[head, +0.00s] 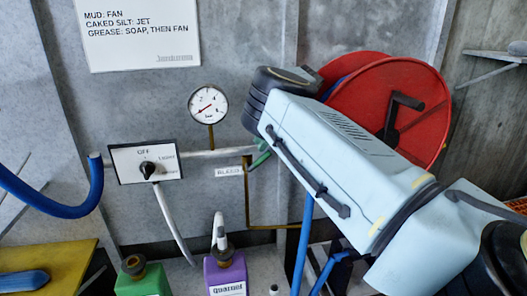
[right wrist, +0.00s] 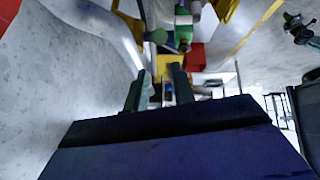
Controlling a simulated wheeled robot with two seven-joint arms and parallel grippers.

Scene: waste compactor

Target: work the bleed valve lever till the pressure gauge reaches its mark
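The round white pressure gauge (head: 208,103) is on the grey wall on a brass stem. Its red needle slants to the lower left; the scale is too small to read. Right of the BLEED label (head: 229,171), a green lever (head: 261,158) shows at the pipe, partly hidden by my right arm. My right gripper's fingers are hidden behind that arm in the head view. In the right wrist view the right gripper (right wrist: 159,88) has its two dark fingers apart, with nothing visibly held between them. I cannot tell whether it touches the lever. My left gripper is not in view.
A selector switch box (head: 146,162) and a blue hose (head: 50,205) are on the left. A red hose reel (head: 385,110) is behind my right arm. Green (head: 143,281) and purple (head: 226,273) bottles stand below.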

